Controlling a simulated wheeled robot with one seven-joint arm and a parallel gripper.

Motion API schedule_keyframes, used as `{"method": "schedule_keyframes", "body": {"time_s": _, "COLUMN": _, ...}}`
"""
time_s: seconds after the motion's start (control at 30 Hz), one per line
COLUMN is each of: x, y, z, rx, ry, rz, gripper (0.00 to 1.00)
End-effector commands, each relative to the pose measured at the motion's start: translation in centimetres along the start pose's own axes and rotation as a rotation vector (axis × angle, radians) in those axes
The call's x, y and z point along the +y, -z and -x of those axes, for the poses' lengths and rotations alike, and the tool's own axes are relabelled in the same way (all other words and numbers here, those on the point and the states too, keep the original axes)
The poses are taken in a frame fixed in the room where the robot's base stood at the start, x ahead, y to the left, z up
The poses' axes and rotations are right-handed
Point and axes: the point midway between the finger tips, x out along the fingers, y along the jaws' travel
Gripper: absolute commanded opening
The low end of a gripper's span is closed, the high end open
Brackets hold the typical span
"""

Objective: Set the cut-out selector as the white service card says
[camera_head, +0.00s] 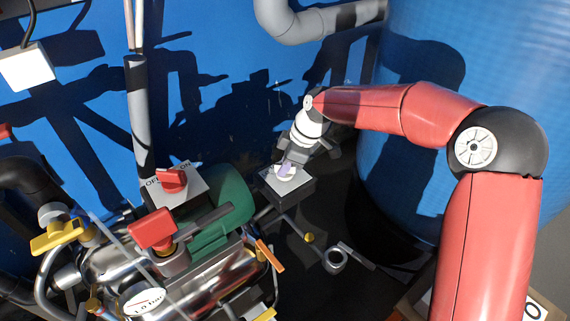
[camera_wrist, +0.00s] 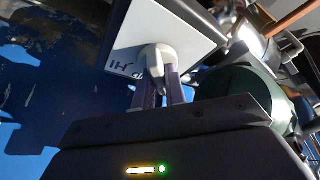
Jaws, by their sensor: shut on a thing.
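The cut-out selector is a pale knob on a white plate (camera_head: 297,189) atop a dark box, standing right of the green pump motor. In the wrist view the white plate (camera_wrist: 190,38) carries the lettering "HI" and the round grey-white selector knob (camera_wrist: 160,56). My gripper (camera_head: 286,167) reaches down to the knob from above. In the wrist view its two purple-grey fingers (camera_wrist: 161,92) are shut on the knob's narrow grip, one on each side. Other markings on the plate are hidden or too small to read. I cannot make out the text of any service card.
A red rotary switch (camera_head: 173,181) marked OFF and ON stands left of the green motor (camera_head: 228,200). A red valve handle (camera_head: 152,230), a yellow handle (camera_head: 57,236) and a gauge (camera_head: 143,301) crowd the lower left. A large blue tank (camera_head: 480,50) rises at right.

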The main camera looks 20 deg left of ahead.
Motion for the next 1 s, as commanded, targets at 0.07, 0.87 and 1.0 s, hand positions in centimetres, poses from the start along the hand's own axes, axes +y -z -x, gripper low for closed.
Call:
{"method": "schedule_keyframes", "body": {"time_s": 0.07, "x": 0.1, "y": 0.0, "z": 0.0, "rx": 0.0, "ry": -0.002, "rz": 0.002, "gripper": 0.0}}
{"method": "schedule_keyframes", "body": {"time_s": 0.87, "x": 0.1, "y": 0.0, "z": 4.3, "rx": 0.0, "ry": -0.006, "rz": -0.002, "gripper": 0.35}}
{"method": "schedule_keyframes", "body": {"time_s": 1.0, "x": 0.1, "y": 0.0, "z": 6.4, "rx": 0.0, "ry": -0.004, "rz": 0.0, "gripper": 0.35}}
